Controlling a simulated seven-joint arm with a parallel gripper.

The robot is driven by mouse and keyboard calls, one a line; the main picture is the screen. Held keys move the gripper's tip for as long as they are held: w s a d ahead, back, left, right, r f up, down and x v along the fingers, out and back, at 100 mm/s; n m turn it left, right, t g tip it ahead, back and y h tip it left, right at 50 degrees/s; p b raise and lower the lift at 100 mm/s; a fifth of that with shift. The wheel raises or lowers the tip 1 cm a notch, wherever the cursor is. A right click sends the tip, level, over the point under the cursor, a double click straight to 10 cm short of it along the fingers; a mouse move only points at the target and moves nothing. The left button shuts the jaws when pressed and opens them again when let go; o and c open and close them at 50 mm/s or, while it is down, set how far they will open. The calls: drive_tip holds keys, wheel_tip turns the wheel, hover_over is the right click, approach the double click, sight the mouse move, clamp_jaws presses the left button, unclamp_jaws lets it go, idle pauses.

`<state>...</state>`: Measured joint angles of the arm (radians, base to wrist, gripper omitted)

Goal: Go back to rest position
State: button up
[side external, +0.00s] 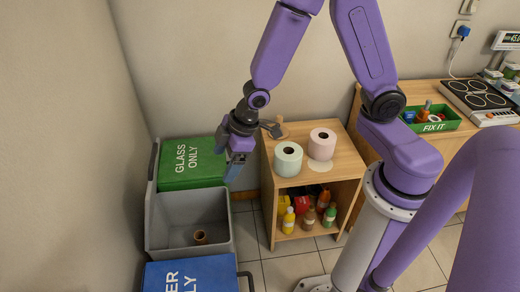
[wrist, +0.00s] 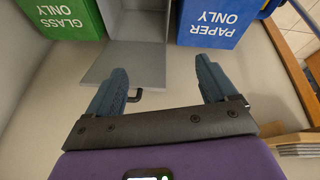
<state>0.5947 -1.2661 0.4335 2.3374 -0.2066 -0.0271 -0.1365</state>
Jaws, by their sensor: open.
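My gripper (side external: 236,172) hangs in the air in the side external view, beside the green bin and left of the wooden shelf unit. In the wrist view my gripper (wrist: 160,68) has its two blue-grey fingers spread wide apart. Nothing is between them. The open grey bin (side external: 160,228) stands below the gripper, with a small brown cylinder (side external: 200,237) inside. The grey bin also shows in the wrist view (wrist: 137,27), beyond the fingertips.
A green GLASS ONLY bin (side external: 190,165) and a blue PAPER ONLY bin (side external: 190,275) flank the grey bin. The wooden shelf unit (side external: 263,185) holds a green roll (side external: 288,160), a pink roll (side external: 322,143) and several bottles. A green FIX IT box (side external: 436,127) sits on the right counter.

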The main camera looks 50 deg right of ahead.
drive_tip(key=s+d+r+g, duration=0.1)
drive_tip(key=s+d+r, duration=0.2)
drive_tip(key=s, duration=0.4)
drive_tip(key=s+d+r+g+h, duration=0.1)
drive_tip(key=s+d+r, duration=0.1)
drive_tip(key=s+r, duration=0.3)
drive_tip(key=s+d+r+n+g+h, duration=0.1)
drive_tip(key=s+d+r, duration=0.2)
drive_tip(key=s, duration=0.6)
drive_tip(key=shift+s+d+r, duration=0.35)
drive_tip(key=shift+r, duration=0.25)
